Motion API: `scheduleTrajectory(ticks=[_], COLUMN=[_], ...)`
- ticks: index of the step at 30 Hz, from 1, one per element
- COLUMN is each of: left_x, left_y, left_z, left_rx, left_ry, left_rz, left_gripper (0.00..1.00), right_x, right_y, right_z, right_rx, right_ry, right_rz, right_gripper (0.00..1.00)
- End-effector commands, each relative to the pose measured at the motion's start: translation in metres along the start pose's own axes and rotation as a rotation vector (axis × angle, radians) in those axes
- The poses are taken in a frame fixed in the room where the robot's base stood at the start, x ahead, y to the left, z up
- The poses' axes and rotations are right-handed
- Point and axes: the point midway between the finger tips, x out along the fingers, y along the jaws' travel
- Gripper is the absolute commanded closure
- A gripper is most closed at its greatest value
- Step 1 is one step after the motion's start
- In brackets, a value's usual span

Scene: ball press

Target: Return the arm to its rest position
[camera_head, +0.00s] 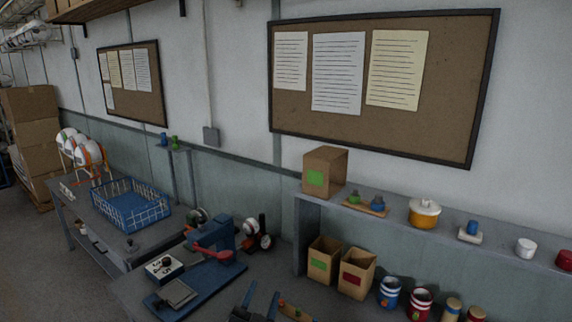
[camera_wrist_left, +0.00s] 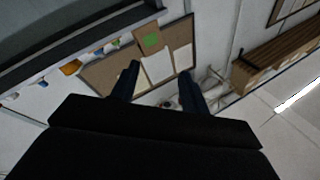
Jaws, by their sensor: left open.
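My left gripper (camera_head: 259,300) shows at the bottom edge of the head view, its two fingers apart with nothing between them. In the left wrist view the open fingers (camera_wrist_left: 158,88) point toward the wall and its cork board, with no object between them. The blue press (camera_head: 222,240) with a red handle stands on the workbench, left of and behind the gripper and apart from it. My right gripper does not show in either view.
A shelf (camera_head: 398,207) on the right holds a cardboard box (camera_head: 324,170), a yellow pot (camera_head: 424,213) and small items. Open boxes (camera_head: 356,273) and striped cans (camera_head: 389,292) stand below it. A blue basket (camera_head: 133,204) sits on the left table. A control box (camera_head: 164,268) is beside the press.

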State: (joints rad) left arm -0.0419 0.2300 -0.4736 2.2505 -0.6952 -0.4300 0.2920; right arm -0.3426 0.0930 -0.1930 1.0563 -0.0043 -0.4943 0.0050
Motion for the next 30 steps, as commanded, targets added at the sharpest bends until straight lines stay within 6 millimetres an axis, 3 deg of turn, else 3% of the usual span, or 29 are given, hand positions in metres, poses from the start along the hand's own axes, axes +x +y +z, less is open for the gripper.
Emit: scheduleTrajectory(ticks=[3, 9, 15, 21, 30], left_x=[-0.035, -0.114, -0.212, -0.279, -0.346], left_y=[-0.012, -0.017, -0.009, 0.000, 0.009], left_z=[0.052, 0.128, 0.179, 0.195, 0.198], left_rx=[-0.078, -0.187, -0.282, -0.336, -0.385], left_ry=[-0.233, -0.622, -0.987, -1.207, -1.406], left_rz=[-0.029, -0.024, 0.045, 0.120, 0.214], left_gripper=[0.55, 0.55, 0.55, 0.55, 0.55], right_x=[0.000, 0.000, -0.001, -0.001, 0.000], right_y=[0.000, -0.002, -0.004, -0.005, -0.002], right_z=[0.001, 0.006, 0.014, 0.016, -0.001], right_rx=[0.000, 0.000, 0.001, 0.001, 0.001], right_ry=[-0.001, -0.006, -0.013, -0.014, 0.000], right_rz=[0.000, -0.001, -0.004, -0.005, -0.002], right_gripper=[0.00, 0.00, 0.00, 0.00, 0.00])
